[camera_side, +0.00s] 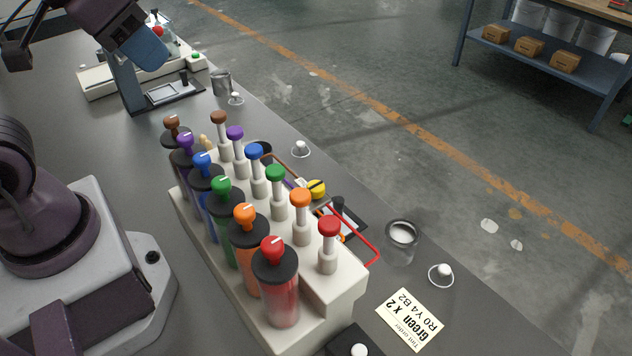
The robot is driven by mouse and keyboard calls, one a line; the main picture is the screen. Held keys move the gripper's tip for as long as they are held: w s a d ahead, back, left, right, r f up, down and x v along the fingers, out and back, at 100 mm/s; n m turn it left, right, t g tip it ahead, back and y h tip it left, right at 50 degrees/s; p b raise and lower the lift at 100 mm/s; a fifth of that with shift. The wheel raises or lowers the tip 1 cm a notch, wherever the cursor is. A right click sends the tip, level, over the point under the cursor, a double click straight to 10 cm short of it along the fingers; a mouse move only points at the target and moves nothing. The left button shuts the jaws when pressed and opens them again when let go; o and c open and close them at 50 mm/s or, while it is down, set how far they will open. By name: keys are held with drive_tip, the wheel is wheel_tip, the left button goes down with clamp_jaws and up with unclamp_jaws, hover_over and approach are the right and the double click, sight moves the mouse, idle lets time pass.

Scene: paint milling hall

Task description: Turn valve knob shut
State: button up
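A white dispenser block (345,283) stands on the grey bench. It holds a row of canisters with black lids and coloured, white-marked knobs: brown, purple (185,141), blue (202,160), green (221,184), orange (245,213) and red (272,248). A second row of short posts has matching coloured caps, such as the red cap (329,225). A yellow round knob (316,188) with a dark stripe sits behind the posts. I cannot tell which is the valve knob, nor whether it is open. My gripper's fingers are not visible.
A stand with a small plate (168,93) is at the upper left. A red bar (357,237), a glass cup (402,239), a white-knobbed lid (441,273) and a tint card (411,319) lie right of the block. The bench edge runs diagonally beyond.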

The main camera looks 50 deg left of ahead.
drive_tip(key=o, duration=0.4)
drive_tip(key=shift+w, duration=0.25)
drive_tip(key=shift+c, duration=0.2)
drive_tip(key=o, duration=0.4)
drive_tip(key=w+f+m+g, duration=0.1)
drive_tip(key=w, duration=0.1)
drive_tip(key=w+d+f+m+g+y, duration=0.1)
drive_tip(key=w, duration=0.1)
drive_tip(key=w+d+f+m+g+y, duration=0.1)
drive_tip(key=w+m, duration=0.1)
drive_tip(key=w, duration=0.1)
drive_tip(key=shift+d, duration=0.2)
drive_tip(key=m+g+h, duration=0.2)
drive_tip(key=m+g, duration=0.1)
drive_tip(key=m, duration=0.3)
hover_over(316, 186)
wheel_tip(316, 186, down, 9)
wheel_tip(316, 186, down, 12)
drive_tip(key=shift+f, duration=0.1)
drive_tip(key=shift+c, duration=0.4)
drive_tip(key=c, duration=0.9)
